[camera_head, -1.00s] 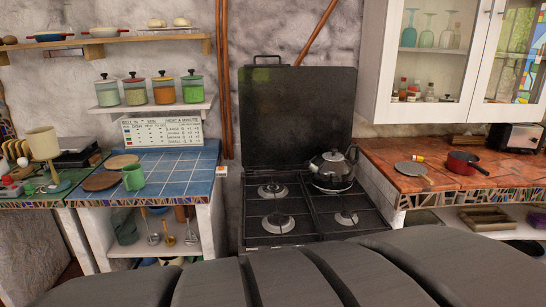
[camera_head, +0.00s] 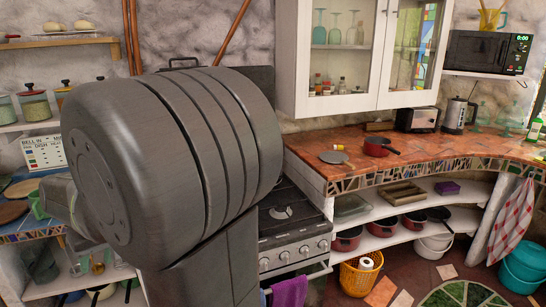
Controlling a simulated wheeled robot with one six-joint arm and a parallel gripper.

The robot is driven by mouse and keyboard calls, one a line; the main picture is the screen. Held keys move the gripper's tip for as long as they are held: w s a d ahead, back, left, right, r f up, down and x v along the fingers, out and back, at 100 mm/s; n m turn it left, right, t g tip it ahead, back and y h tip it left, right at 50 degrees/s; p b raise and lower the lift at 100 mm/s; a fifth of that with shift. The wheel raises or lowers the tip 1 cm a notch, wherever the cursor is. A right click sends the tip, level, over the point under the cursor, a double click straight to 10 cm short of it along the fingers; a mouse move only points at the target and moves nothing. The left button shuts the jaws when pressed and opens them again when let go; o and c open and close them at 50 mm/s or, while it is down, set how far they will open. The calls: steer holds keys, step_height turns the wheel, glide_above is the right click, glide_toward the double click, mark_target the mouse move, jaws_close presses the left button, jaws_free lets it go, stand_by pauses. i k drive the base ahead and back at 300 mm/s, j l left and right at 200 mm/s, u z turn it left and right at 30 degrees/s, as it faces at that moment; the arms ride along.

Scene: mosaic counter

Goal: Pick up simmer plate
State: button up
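A flat grey round plate (camera_head: 333,157), which looks like the simmer plate, lies on the orange tiled counter (camera_head: 445,141) right of the stove. It lies near the counter's left part, apart from the red saucepan (camera_head: 378,147). A small yellow and white item (camera_head: 339,148) lies just behind the plate. My arm's large dark grey links fill the left and middle of the view. My gripper's fingers do not show, so I cannot see them against the plate.
The stove (camera_head: 296,235) is partly hidden behind my arm. A white glass-door cabinet (camera_head: 285,60) hangs above the counter. A toaster (camera_head: 417,120) and kettle (camera_head: 459,116) stand farther back. An orange basket (camera_head: 360,277) stands on the floor below.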

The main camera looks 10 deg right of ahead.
mark_target(333, 157)
steer(key=i+l+z, duration=0.7)
steer(key=l+z, duration=0.15)
steer(key=i+l+z, duration=0.2)
steer(key=i+z, duration=0.2)
steer(key=i+l, duration=0.2)
steer(key=i, duration=0.4)
steer(key=i+l, duration=0.15)
steer(key=i, duration=0.45)
steer(key=l+z, duration=0.05)
